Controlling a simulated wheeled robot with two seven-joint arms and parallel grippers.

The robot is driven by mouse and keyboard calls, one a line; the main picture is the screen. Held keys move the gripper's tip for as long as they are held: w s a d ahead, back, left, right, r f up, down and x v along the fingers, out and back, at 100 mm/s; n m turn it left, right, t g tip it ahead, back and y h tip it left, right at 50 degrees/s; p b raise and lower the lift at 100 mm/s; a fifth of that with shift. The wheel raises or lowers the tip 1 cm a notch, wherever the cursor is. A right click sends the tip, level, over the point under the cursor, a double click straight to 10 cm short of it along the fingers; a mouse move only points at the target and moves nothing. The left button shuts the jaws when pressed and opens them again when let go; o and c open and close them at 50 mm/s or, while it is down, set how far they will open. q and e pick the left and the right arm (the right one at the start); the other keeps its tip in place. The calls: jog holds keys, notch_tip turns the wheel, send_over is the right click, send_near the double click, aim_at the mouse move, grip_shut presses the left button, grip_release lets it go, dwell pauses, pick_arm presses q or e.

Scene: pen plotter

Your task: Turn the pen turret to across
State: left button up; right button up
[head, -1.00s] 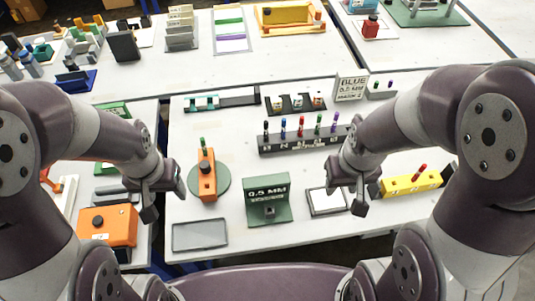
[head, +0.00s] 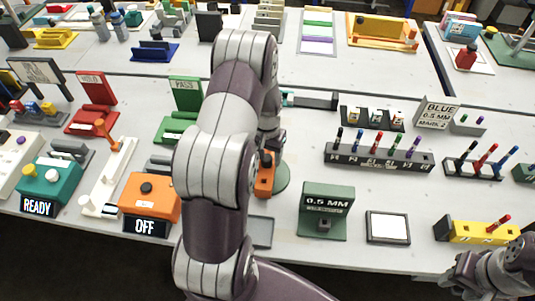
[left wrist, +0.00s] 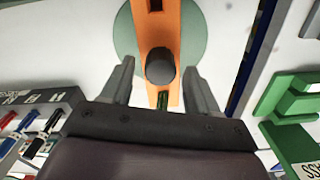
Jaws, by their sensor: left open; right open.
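The pen turret is an orange bar (head: 264,182) on a round green disc (head: 283,178), partly hidden behind my left arm in the head view. In the left wrist view the orange bar (left wrist: 158,25) runs lengthwise away from my gripper over the green disc (left wrist: 190,32). A black knob (left wrist: 160,68) stands on the bar, and a green pen end (left wrist: 162,100) shows nearer to me. My left gripper (left wrist: 160,82) is open, its fingers on either side of the bar close to the knob; contact cannot be told. My right gripper (head: 462,284) is open and empty at the lower right.
A green 0.5 MM stand (head: 325,207) and a white framed pad (head: 388,227) stand right of the turret. A pen rack (head: 378,158) is behind them. An orange box (head: 148,197) with an OFF display is at left. A yellow block (head: 480,231) is near my right gripper.

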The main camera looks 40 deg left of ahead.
pick_arm(q)
jog(key=shift+s+f, duration=0.1)
jog(key=shift+f, duration=0.3)
grip_shut()
